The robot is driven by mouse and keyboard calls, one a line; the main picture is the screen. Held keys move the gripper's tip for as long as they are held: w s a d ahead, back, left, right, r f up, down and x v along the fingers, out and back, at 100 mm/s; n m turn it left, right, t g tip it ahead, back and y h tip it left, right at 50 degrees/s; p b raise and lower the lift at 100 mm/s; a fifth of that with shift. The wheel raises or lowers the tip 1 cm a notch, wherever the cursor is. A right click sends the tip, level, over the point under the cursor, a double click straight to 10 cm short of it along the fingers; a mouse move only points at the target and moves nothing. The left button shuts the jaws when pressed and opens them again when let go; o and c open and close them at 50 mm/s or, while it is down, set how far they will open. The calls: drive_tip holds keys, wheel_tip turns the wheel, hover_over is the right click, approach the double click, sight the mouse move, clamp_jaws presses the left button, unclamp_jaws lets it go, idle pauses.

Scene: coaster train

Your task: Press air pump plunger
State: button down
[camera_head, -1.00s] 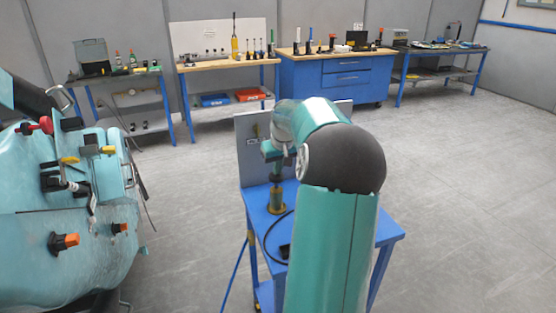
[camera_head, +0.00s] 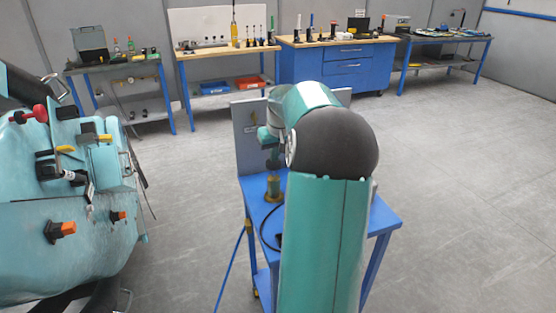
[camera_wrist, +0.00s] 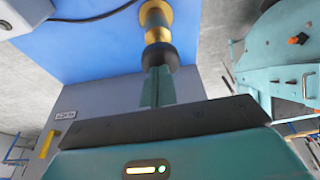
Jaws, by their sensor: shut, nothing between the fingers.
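The air pump is a brass-coloured cylinder (camera_head: 273,188) standing upright on a small blue table. In the wrist view its brass body (camera_wrist: 154,14) leads to a dark, rounded plunger knob (camera_wrist: 160,55). My gripper (camera_head: 272,150) is above the pump in the head view, partly hidden by my arm. In the wrist view my gripper's teal fingers (camera_wrist: 158,76) are together, with nothing visible between them. Their tips meet the knob in the picture. I cannot tell whether they press on it.
The blue table (camera_head: 386,218) has a grey upright panel (camera_head: 247,125) at its back. A black hose (camera_head: 264,228) lies near the pump. A teal machine (camera_head: 70,205) with knobs and levers stands at left. Workbenches line the back wall. The floor at right is clear.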

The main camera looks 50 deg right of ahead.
drive_tip(key=shift+r, duration=0.45)
drive_tip(key=v, duration=1)
drive_tip(key=shift+w+r, duration=0.1)
